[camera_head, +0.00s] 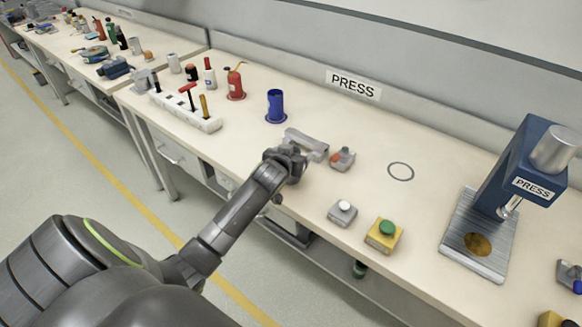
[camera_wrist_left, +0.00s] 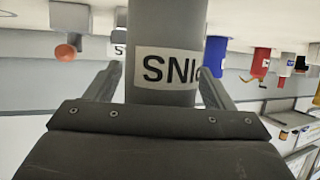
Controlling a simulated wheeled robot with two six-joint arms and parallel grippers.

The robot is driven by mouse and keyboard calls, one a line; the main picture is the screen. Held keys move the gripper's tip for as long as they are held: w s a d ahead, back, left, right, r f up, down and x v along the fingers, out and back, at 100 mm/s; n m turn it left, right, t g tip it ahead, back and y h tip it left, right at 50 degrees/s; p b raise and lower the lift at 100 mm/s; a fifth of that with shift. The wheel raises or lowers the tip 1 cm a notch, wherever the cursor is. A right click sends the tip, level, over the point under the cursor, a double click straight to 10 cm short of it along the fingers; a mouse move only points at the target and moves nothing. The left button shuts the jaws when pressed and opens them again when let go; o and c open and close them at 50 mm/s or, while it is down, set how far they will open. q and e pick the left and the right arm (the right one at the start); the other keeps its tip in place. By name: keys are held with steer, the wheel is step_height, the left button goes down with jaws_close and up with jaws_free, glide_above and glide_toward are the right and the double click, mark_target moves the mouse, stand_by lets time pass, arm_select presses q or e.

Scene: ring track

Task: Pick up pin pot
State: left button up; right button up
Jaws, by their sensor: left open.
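The pin pot (camera_wrist_left: 165,25) is a grey cylinder with a white label whose letters appear upside down in the left wrist view. It stands between the fingers of my left gripper (camera_wrist_left: 162,75), which is open with a finger on either side of it. Contact cannot be told. In the head view my left gripper (camera_head: 303,146) is low at the bench's front part, and I cannot clearly tell the pot from the grey gripper parts there. My right gripper is not in view.
A blue cup (camera_head: 275,105) and red oil can (camera_head: 236,84) stand behind to the left. A grey-orange item (camera_head: 342,158) is close on the right. A white tool rack (camera_head: 186,112) is left. The press (camera_head: 512,185) and green button box (camera_head: 384,235) are right.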

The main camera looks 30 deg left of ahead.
arm_select(q)
steer(key=c, duration=1.1)
